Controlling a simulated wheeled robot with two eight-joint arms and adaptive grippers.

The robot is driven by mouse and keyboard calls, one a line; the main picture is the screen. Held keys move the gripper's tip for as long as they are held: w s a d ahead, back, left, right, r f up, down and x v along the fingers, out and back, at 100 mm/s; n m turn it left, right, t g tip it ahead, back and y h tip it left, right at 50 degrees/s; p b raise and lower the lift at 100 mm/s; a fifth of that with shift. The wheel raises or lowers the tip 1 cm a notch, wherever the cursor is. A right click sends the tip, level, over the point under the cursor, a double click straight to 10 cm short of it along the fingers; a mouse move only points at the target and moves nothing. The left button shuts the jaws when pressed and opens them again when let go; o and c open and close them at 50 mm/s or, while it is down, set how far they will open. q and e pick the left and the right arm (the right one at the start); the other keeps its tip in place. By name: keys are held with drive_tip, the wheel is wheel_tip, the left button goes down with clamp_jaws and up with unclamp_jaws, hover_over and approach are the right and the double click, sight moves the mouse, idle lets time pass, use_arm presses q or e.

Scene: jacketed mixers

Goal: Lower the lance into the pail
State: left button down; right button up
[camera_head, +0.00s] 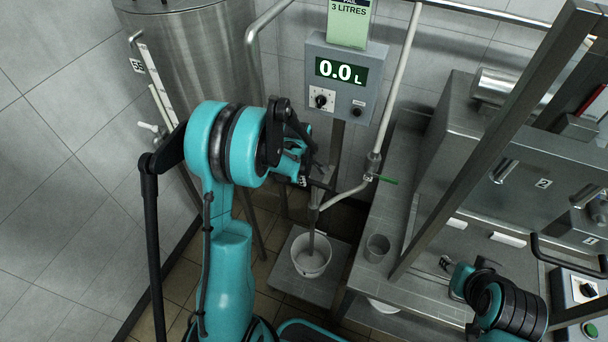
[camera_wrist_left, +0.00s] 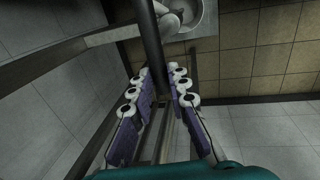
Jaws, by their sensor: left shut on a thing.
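The lance (camera_head: 312,225) is a grey upright tube below a sloping pipe. Its lower end overlaps the mouth of the white pail (camera_head: 311,268), and I cannot tell how deep it reaches. The pail stands on a grey platform (camera_head: 291,285) and also shows at the top of the left wrist view (camera_wrist_left: 209,22). My left gripper (camera_head: 310,184) is at the lance's upper part, shut on its dark handle bar (camera_wrist_left: 151,45), which runs between the pads in the left wrist view. My right gripper (camera_head: 446,263) is small and far from the lance, by the bench; its jaws are unclear.
A grey meter box (camera_head: 337,100) reading 0.0 L stands behind the lance. A steel vessel (camera_head: 195,60) is at the back left. A grey cup (camera_head: 377,247) stands on the bench (camera_head: 400,285) right of the pail. A slanted steel post (camera_head: 480,150) crosses the right side.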

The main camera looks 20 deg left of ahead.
use_arm(q)
wheel_tip(320, 180, down, 6)
drive_tip(key=b, duration=0.3)
drive_tip(key=shift+s+d, duration=0.1)
use_arm(e)
wheel_tip(320, 180, down, 5)
drive_tip(key=shift+s+r, duration=0.1)
drive_tip(key=shift+r, duration=0.05)
use_arm(q)
drive_tip(key=c, duration=1.4)
unclamp_jaws()
drive_tip(key=shift+c, duration=0.2)
drive_tip(key=shift+r, duration=0.1)
wheel_tip(320, 180, up, 12)
drive_tip(key=s, duration=0.2)
drive_tip(key=shift+f, duration=0.2)
drive_tip(key=shift+s, duration=0.1)
